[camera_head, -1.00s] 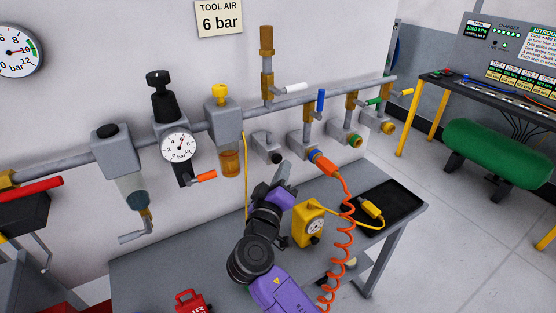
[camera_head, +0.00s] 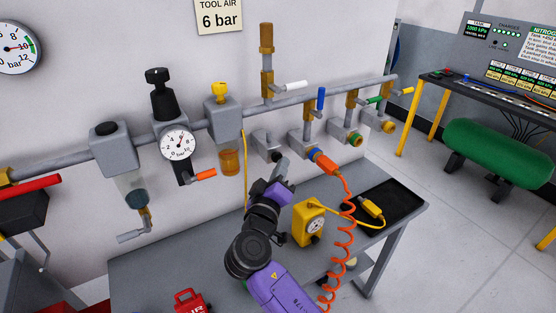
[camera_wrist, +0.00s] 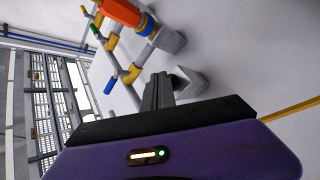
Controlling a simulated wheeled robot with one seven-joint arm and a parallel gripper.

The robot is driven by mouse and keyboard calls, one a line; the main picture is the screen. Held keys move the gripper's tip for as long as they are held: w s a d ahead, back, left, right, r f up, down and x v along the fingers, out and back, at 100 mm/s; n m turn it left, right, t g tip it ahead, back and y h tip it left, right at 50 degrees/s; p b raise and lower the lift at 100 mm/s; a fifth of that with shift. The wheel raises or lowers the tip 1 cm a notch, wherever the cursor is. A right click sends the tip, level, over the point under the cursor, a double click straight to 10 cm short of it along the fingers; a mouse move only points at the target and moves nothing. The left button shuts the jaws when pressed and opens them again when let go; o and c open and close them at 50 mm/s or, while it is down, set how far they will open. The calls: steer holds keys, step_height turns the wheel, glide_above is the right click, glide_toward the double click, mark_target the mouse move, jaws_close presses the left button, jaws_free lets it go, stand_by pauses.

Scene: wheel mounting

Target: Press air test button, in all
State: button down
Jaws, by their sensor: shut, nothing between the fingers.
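No button labelled as the air test button can be made out. A grey block with a dark round end (camera_head: 273,153) sits on the wall below the air pipe and could be it. The block also shows in the wrist view (camera_wrist: 187,84). My gripper (camera_head: 282,164) is shut and empty, pointing up toward the wall just below and right of this block. In the wrist view its closed fingers (camera_wrist: 158,92) stand just left of the block. I cannot tell whether they touch it. A yellow gauge box (camera_head: 308,223) stands on the bench right of my gripper.
An orange coiled hose (camera_head: 345,235) hangs from the neighbouring outlet, close on the right. A grey bench (camera_head: 190,262) lies below, with a black tray (camera_head: 400,205) at its right. A regulator with a gauge (camera_head: 178,145) and a yellow-knobbed unit (camera_head: 222,118) are left.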

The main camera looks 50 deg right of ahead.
steer(key=shift+w+d+b, duration=0.1)
steer(key=shift+w+b, duration=0.2)
steer(key=shift+w, duration=0.2)
stand_by(0.8)
steer(key=shift+s, duration=0.15)
steer(key=shift+s+a, duration=0.25)
steer(key=shift+s, duration=0.5)
steer(key=shift+s+a, duration=0.25)
steer(key=shift+s, duration=0.55)
steer(key=shift+s+a, duration=0.2)
steer(key=shift+s, duration=0.65)
steer(key=shift+s+a, duration=0.25)
steer(key=shift+s, duration=0.55)
